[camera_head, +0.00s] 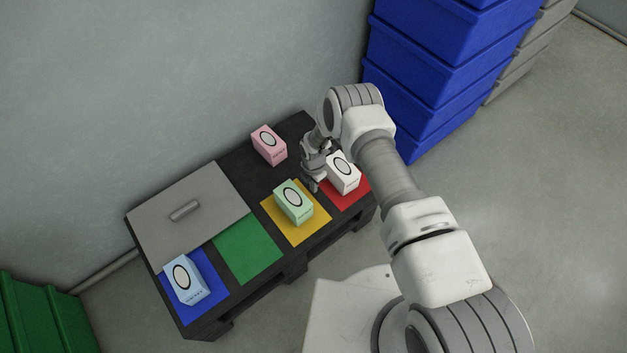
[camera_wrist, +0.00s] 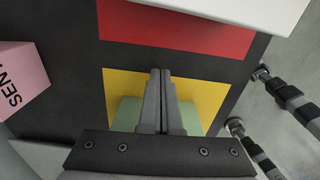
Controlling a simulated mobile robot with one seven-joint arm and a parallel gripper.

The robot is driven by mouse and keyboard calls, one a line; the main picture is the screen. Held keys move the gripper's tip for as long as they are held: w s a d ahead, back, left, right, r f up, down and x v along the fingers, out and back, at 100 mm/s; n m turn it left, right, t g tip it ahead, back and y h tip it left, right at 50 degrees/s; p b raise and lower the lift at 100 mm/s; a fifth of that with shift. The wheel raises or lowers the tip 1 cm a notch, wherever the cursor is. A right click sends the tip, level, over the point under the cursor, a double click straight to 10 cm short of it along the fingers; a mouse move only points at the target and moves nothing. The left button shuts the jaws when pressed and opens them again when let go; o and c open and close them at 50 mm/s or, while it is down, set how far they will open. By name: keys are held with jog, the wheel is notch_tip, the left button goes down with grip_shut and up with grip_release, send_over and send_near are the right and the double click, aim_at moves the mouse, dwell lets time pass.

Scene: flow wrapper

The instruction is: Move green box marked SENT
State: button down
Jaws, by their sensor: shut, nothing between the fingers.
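The light green box (camera_head: 294,203) with a pale oval on its top stands on the yellow square (camera_head: 321,221); its lettering is too small to read. My gripper (camera_head: 313,187) is shut and empty, just behind the green box and left of the white box. In the wrist view my shut fingers (camera_wrist: 160,73) point over the yellow square (camera_wrist: 213,92), and parts of the green box (camera_wrist: 126,112) show on both sides behind them. I cannot tell whether the fingers touch it.
A white box (camera_head: 343,175) stands on the red square (camera_head: 358,193). A pink box (camera_head: 269,147) stands at the back on black surface. A pale blue box (camera_head: 186,280) is on the blue square (camera_head: 207,306). The green square (camera_head: 247,250) is bare, beside a grey handled plate (camera_head: 165,225). Blue crates (camera_head: 430,70) rise behind.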

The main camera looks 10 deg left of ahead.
jog(key=shift+s+a+f, duration=0.2)
jog(key=shift+s+a, duration=0.4)
jog(key=shift+s, duration=0.2)
jog(key=shift+s+a+f, duration=0.15)
jog(key=shift+s+a, duration=0.45)
jog(key=shift+s, duration=0.15)
